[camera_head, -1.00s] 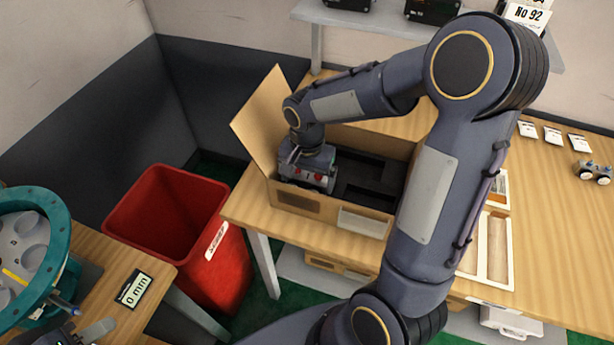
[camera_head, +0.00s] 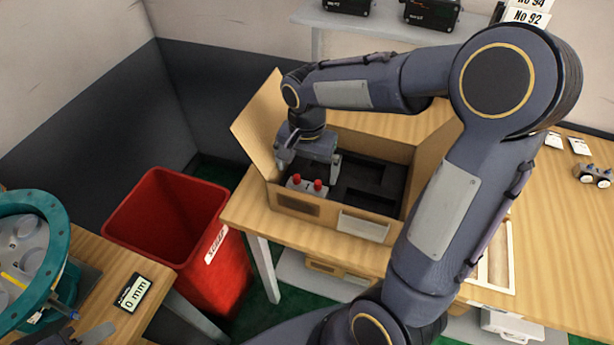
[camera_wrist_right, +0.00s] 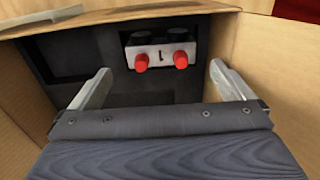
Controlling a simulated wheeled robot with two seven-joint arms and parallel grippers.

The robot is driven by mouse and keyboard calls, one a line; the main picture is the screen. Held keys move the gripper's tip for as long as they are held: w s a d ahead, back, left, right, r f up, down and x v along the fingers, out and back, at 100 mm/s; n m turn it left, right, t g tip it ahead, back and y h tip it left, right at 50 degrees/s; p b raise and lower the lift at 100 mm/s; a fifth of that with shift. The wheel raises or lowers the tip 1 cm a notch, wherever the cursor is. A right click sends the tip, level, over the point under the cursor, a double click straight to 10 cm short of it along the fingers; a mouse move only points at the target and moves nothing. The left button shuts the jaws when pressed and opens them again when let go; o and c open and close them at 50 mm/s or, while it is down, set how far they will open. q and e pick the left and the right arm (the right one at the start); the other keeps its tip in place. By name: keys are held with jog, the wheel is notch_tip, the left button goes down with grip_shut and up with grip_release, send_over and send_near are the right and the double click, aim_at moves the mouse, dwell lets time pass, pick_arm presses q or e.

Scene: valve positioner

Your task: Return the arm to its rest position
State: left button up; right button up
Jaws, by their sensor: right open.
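My right gripper (camera_head: 308,160) is open and empty above the left part of an open cardboard box (camera_head: 405,190) on the wooden table. Its two fingers also show in the right wrist view (camera_wrist_right: 155,88), apart, with nothing between them. A small light-grey block with two red knobs (camera_head: 306,186) sits in the black insert (camera_head: 372,180) of the box, just in front of and below the gripper. The block also shows in the right wrist view (camera_wrist_right: 160,56), ahead of the fingers and clear of them.
The raised box flap (camera_head: 262,115) stands close left of my gripper. A red bin (camera_head: 178,225) is left of the table. A teal ring fixture (camera_head: 50,235) and a 0 mm display (camera_head: 133,293) are at lower left. A shelf (camera_head: 370,24) runs behind.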

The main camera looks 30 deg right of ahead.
notch_tip(320, 180, up, 2)
jog(key=shift+r, duration=0.1)
jog(key=s+a+r+n+t+y, duration=0.1)
jog(key=s+n, duration=0.3)
jog(key=s, duration=0.4)
jog(key=s+a+r+n+t+y, duration=0.2)
jog(key=s+a+n+t, duration=0.1)
jog(key=s, duration=0.6)
jog(key=shift+r+n+t+y, duration=0.2)
jog(key=shift+n+t+y, duration=0.2)
jog(key=shift+n+t, duration=0.35)
jog(key=shift+c, duration=0.3)
